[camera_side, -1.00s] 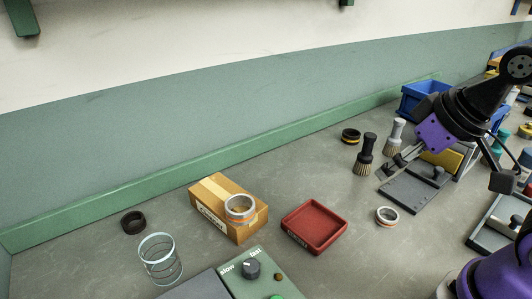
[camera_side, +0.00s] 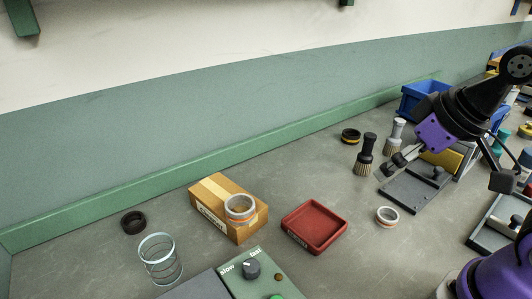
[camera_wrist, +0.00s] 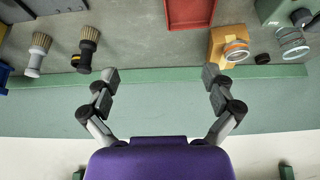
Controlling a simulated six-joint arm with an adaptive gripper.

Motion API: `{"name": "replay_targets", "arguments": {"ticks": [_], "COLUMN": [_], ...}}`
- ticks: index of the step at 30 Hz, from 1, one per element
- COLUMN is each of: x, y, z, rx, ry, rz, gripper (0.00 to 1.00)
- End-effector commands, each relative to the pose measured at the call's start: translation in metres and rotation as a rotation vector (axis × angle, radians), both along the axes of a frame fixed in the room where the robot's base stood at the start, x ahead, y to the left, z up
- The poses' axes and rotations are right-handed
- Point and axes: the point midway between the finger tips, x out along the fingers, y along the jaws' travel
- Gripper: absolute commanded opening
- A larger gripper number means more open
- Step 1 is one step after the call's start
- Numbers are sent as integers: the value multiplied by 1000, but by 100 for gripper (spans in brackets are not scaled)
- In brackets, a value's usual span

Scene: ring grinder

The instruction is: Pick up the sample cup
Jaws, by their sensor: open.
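A clear glass-like cup with ring bands (camera_side: 160,260) stands at the front left of the bench, beside the grey-green control box. It also shows at the upper right of the wrist view (camera_wrist: 291,42). A silver ring-shaped piece with an orange band (camera_side: 240,208) sits on a cardboard box (camera_side: 212,218); I cannot tell for sure which of these is the sample cup. My gripper (camera_wrist: 160,75) is open and empty, its two fingers wide apart. In the side view it is at the far right, well away from both pieces.
A red tray (camera_side: 342,236) lies mid-bench, with a similar loose ring (camera_side: 387,216) to its right. Two brushes (camera_side: 366,153) (camera_side: 394,136) stand near my gripper. A dark ring (camera_side: 133,222) lies behind the glass-like cup. A green ledge (camera_side: 200,185) runs along the wall.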

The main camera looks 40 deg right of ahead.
Motion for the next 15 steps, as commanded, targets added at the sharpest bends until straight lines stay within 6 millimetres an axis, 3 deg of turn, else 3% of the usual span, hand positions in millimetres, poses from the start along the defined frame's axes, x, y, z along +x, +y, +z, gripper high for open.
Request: {"name": "replay_targets", "arguments": {"ticks": [8,11,15], "x": [10,34,84], "y": [7,26,77], "z": [6,17,28], "rx": [-3,-7,-18], "ry": [6,20,44], "rz": [43,142,357], "gripper": [97,97,97]}}
